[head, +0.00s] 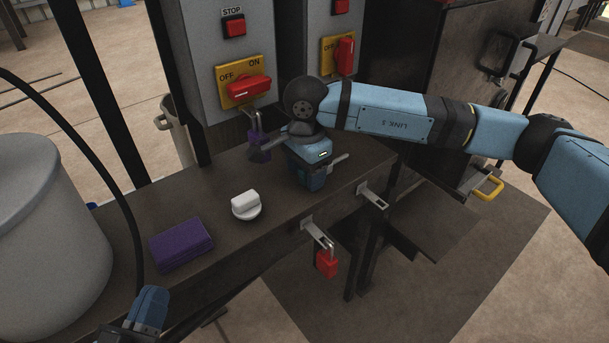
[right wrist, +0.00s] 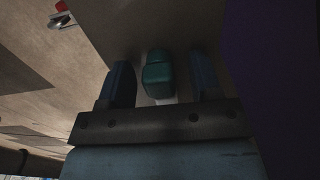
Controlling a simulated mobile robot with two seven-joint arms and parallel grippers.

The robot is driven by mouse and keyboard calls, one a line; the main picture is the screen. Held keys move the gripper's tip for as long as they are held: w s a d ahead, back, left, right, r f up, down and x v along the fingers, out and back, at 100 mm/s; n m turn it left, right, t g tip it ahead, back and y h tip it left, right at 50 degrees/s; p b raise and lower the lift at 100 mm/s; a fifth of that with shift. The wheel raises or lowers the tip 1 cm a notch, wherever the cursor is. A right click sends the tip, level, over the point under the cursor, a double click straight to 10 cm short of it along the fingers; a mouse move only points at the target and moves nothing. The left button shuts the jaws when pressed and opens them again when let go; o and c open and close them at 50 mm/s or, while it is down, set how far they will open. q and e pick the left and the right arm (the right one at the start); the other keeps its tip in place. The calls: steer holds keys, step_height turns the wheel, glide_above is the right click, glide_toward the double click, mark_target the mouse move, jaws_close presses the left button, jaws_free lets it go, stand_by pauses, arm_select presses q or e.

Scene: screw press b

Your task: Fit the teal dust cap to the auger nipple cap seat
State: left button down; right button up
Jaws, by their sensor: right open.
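The teal dust cap (right wrist: 158,73) shows in the right wrist view, between the two spread fingers of my right gripper (right wrist: 161,82). Gaps show on both sides of it, and neither finger visibly touches it. In the head view my right gripper (head: 311,178) points down at the bench top near its front edge; the gripper and arm hide the cap there. My left gripper (head: 148,312) is at the bottom left, partly cut off, and its finger opening is not clear. I cannot make out the auger nipple cap seat in either view.
On the dark bench (head: 205,190) lie a purple block (head: 182,243) and a white knob-like piece (head: 245,206). A purple padlock (head: 259,139) hangs beside my right gripper. A red padlock (head: 326,263) hangs from a front hasp. A large grey drum (head: 45,230) stands at left.

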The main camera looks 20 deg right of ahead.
steer(key=c, duration=1)
steer(key=shift+r, duration=0.1)
